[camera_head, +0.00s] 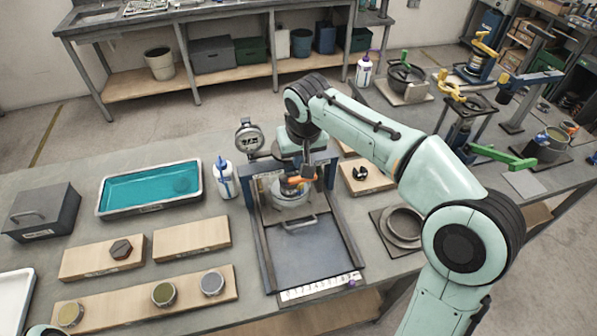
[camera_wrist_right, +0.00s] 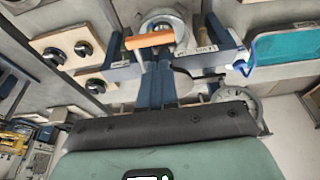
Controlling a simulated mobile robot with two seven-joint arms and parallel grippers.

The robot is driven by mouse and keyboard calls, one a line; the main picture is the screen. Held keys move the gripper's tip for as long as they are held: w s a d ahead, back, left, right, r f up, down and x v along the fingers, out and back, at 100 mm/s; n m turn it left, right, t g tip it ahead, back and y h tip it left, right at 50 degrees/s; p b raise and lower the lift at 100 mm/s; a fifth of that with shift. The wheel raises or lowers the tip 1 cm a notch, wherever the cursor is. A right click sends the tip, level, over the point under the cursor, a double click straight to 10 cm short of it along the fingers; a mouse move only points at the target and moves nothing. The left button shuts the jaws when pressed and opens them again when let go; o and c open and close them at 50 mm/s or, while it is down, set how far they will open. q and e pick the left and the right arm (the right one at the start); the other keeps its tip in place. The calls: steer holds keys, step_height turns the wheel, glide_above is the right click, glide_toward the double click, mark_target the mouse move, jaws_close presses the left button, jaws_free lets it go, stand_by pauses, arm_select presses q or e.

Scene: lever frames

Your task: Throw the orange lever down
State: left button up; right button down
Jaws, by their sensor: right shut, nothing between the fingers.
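The orange lever (camera_head: 296,180) is part of a dark blue press-like frame (camera_head: 262,235) in the middle of the bench. Its orange handle also shows in the wrist view (camera_wrist_right: 150,40), lying nearly level across the picture above a round metal part. My right gripper (camera_head: 307,170) hangs over the frame, close beside the lever's handle. It is shut with nothing between its fingers. Whether it touches the handle cannot be told. My arm and hand hide part of the frame's top. My left gripper is not in view.
A dial gauge (camera_head: 249,137) and a white bottle (camera_head: 224,178) stand left of the frame. A teal tray (camera_head: 150,207) lies farther left. A wooden block (camera_head: 366,184) and a ring-shaped part (camera_head: 401,226) sit on the right. Other levered fixtures stand on the right bench.

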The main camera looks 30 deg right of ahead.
mark_target(298, 179)
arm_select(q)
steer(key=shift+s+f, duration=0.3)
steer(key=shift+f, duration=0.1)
arm_select(e)
steer(key=shift+s+x, duration=0.2)
steer(key=shift+x, duration=1.05)
steer(key=shift+s+x, duration=0.25)
steer(key=shift+x, duration=0.95)
